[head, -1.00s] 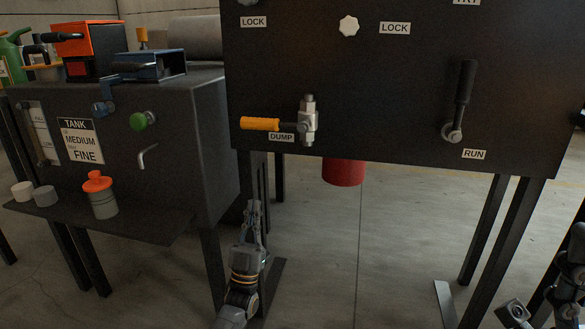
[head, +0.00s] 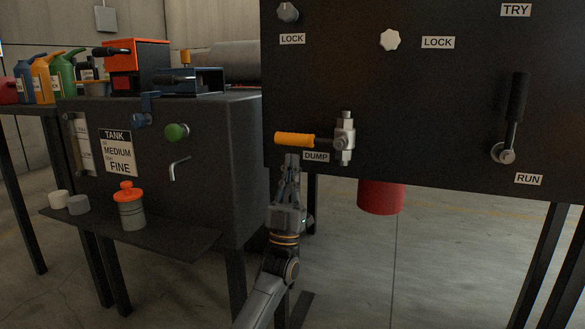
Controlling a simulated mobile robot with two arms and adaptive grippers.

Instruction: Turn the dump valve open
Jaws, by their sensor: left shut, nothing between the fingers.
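The dump valve (head: 345,139) is a metal valve body on the dark panel, with an orange-sleeved handle (head: 294,139) pointing left, level. The DUMP label (head: 316,157) is just below the handle. My left gripper (head: 291,160) is shut and empty, pointing up just beneath the orange sleeve, left of the label. Its fingertips look close to the handle's underside; I cannot tell whether they touch it. My right gripper is out of view.
A RUN lever (head: 516,110) and white LOCK knob (head: 390,40) are on the same panel. A red cylinder (head: 381,197) hangs below it. At left, the tank cabinet (head: 215,150) has a green knob (head: 176,132), a hooked rod (head: 179,167) and a shelf with an orange-topped bottle (head: 131,207).

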